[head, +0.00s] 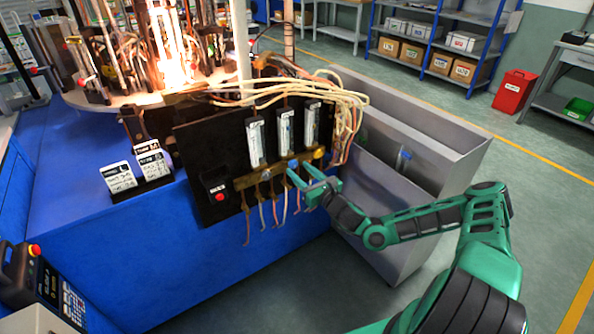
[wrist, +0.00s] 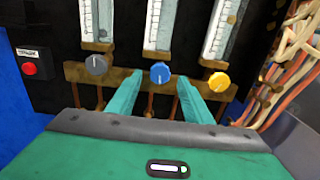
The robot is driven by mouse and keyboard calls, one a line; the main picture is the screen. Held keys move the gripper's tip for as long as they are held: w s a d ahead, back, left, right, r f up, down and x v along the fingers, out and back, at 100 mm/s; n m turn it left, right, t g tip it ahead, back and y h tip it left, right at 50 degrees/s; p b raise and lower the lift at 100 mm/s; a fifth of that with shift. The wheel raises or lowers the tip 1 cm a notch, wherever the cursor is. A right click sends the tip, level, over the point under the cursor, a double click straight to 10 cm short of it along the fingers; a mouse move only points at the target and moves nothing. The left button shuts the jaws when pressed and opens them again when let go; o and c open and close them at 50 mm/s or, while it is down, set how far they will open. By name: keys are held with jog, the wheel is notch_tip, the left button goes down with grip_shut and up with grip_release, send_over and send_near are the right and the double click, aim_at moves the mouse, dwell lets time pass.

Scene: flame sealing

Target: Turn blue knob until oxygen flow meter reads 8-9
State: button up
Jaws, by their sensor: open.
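The blue knob (wrist: 160,72) is the middle of three knobs on a brass bar below the flow meters. My gripper (wrist: 158,88) is open, with one green finger on each side of the blue knob and a gap to it on both sides. In the head view my gripper (head: 305,183) is at the front of the black panel. The middle flow meter (wrist: 165,24) stands above the blue knob, its upper part cut off in the wrist view. In the head view the middle flow meter (head: 284,132) shows whole, but its reading is too small to tell.
A grey knob (wrist: 96,63) sits left of the blue one and a yellow knob (wrist: 216,81) right. A red button (wrist: 29,69) is at the panel's left. Loose hoses (wrist: 292,50) hang at the right. A grey metal bin (head: 440,150) stands right of the panel.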

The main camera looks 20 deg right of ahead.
jog(key=shift+x, duration=1.05)
jog(key=c, duration=1.1)
jog(key=shift+o, duration=0.2)
jog(key=shift+n, duration=0.3)
jog(key=shift+d, duration=0.1)
jog(key=o, duration=1.1)
jog(key=shift+c, duration=0.2)
